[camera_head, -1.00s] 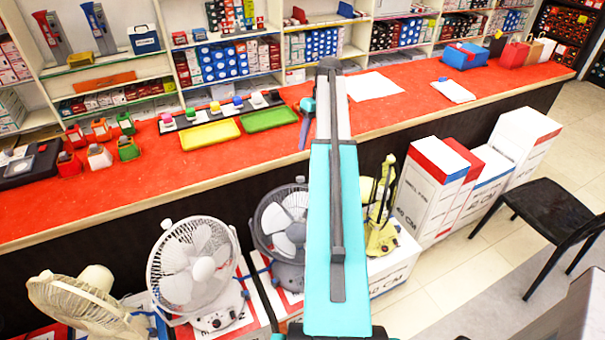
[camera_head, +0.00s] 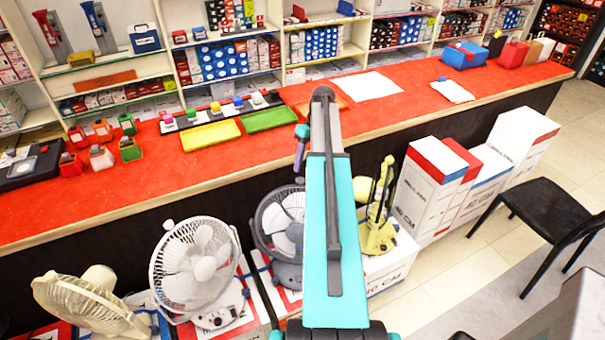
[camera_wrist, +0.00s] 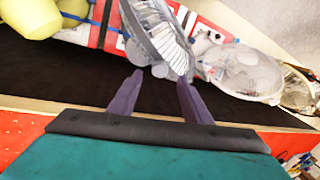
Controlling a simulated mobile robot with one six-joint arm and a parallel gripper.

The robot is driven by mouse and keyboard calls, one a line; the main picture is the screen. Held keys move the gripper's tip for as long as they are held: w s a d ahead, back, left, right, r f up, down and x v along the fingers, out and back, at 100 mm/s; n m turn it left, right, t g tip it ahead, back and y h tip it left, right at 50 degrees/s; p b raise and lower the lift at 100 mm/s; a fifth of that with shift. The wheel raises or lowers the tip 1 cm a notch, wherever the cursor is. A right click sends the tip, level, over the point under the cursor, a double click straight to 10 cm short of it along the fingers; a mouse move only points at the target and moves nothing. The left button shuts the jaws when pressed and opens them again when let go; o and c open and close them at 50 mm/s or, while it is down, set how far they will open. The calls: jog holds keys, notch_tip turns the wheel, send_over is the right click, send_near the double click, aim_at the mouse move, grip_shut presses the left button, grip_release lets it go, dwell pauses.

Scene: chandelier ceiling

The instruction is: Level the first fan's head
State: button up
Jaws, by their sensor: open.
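Several fans stand in a row below the counter. At far left in the head view is a beige fan (camera_head: 85,305), its head tipped strongly. Beside it a white fan (camera_head: 190,268) has its round head leaning back, face upward. A dark grey fan (camera_head: 275,245) is partly hidden behind my arm. A yellow fan (camera_head: 378,225) stands to the right of my arm. My gripper (camera_head: 301,145) is over the counter's front edge. In the wrist view, my gripper (camera_wrist: 161,79) is open and empty, its fingers pointing toward the grey fan (camera_wrist: 158,35); contact is not clear.
The red counter (camera_head: 220,160) runs behind the fans, with yellow and green trays (camera_head: 210,135) and small coloured items on it. White boxes (camera_head: 430,190) stand to the right of the fans. A black chair (camera_head: 550,215) stands on the floor at right.

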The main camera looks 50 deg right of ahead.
aim_at(301, 178)
jog(key=shift+p+x, duration=0.75)
jog(key=shift+x, duration=2.05)
grip_shut()
